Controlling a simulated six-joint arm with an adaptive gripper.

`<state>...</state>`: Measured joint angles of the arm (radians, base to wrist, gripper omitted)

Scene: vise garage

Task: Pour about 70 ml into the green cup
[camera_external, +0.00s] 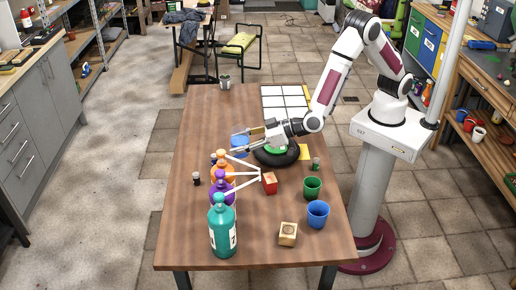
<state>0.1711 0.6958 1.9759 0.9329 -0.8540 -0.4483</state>
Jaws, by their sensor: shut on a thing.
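The green cup (312,187) stands upright on the right side of the table. I cannot see how much is inside it. My gripper (242,132) is above the back middle of the table, pointing left, well behind and to the left of the green cup. It appears shut on a blue object (240,147), seen small just under the fingers; its shape is unclear.
A black round thing with a green middle (277,155) lies beneath my arm. Small dark jars (196,178) stand about.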

